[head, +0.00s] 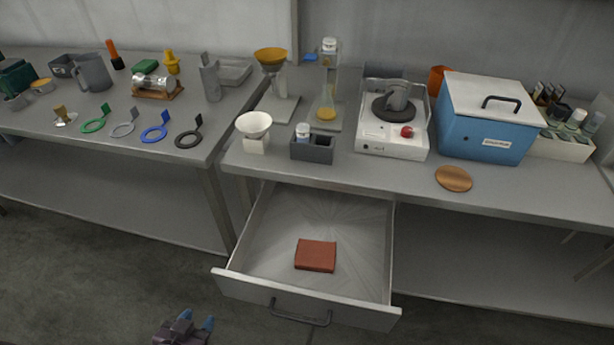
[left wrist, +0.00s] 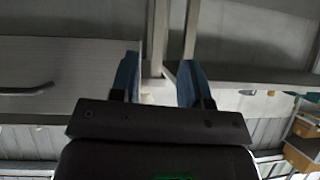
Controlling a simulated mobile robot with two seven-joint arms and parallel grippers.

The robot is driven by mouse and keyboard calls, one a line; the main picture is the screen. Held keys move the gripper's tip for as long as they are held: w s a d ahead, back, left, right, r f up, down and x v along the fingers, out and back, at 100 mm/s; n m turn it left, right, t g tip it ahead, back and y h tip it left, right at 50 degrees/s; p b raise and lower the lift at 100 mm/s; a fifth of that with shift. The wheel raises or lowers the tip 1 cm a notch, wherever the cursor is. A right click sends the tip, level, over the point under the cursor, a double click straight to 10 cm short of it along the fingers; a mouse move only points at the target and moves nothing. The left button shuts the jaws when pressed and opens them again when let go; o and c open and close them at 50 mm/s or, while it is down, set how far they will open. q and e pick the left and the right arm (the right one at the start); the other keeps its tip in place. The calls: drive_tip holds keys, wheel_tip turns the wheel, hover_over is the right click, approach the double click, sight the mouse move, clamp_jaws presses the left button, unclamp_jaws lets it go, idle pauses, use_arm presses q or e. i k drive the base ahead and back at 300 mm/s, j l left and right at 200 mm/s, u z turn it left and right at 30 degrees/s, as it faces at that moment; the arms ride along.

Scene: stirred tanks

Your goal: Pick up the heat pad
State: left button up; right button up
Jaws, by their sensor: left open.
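A flat reddish-brown square pad (head: 315,255), which looks like the heat pad, lies in the open drawer (head: 262,240) under the right-hand bench. Nothing covers it. My left gripper (head: 197,319) is at the bottom edge of the head view, in front of the drawer and to its left, well apart from the pad. In the left wrist view its two blue fingers (left wrist: 158,84) are spread with nothing between them. The pad cannot be made out in that view. My right gripper is not in view.
The drawer's front panel and handle (head: 300,316) stand out toward me. The benchtop above holds a blue box (head: 487,133), a white stirrer device (head: 392,143), a grey holder (head: 312,150) and a round brown disc (head: 454,179). The drawer floor around the pad is clear.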

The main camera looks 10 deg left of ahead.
sight(310, 255)
drive_tip(key=u, duration=0.35)
drive_tip(key=j+z, duration=0.45)
drive_tip(key=l+u, duration=0.9)
drive_tip(key=k+l+u, duration=0.15)
drive_tip(key=l+u, duration=0.15)
drive_tip(key=k+l+u, duration=0.25)
drive_tip(key=i+l, duration=0.1)
